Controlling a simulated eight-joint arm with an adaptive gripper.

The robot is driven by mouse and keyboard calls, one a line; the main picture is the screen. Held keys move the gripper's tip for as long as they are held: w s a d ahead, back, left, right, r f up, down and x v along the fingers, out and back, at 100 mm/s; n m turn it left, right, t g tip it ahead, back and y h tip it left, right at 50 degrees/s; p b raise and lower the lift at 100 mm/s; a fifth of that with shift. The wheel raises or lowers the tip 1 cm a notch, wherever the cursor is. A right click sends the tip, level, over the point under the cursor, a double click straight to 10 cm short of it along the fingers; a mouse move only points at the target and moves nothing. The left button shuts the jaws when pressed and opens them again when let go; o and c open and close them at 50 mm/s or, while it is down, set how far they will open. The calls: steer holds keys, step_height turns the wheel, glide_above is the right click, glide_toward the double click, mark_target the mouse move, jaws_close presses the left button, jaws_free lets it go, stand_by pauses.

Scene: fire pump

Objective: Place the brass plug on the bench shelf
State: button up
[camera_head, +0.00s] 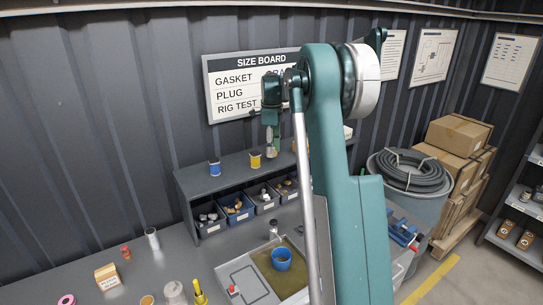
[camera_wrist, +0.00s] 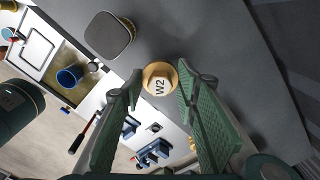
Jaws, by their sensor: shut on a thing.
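The brass plug (camera_wrist: 160,79), a round tan-gold piece marked W2, sits between the green fingertips of my gripper (camera_wrist: 158,88) in the wrist view. My gripper is shut on it. In the head view my gripper (camera_head: 270,148) points down over the back of the bench shelf (camera_head: 200,179), a dark grey raised shelf against the wall. I cannot make out the plug there. In the wrist view the dark grey shelf surface (camera_wrist: 225,50) lies beyond the plug. I cannot tell whether the plug touches it.
A blue spool (camera_head: 214,168) and a yellow spool (camera_head: 255,160) stand on the shelf left of my gripper. Small bins (camera_head: 238,208) sit beneath. A tray (camera_head: 290,287) with a blue cup (camera_head: 282,260) is on the bench below.

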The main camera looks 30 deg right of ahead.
steer(key=shift+f, duration=1.55)
steer(key=shift+f, duration=0.15)
steer(key=o, duration=1)
step_height(320, 180, up, 12)
steer(key=shift+r, duration=0.15)
steer(key=shift+a, duration=0.1)
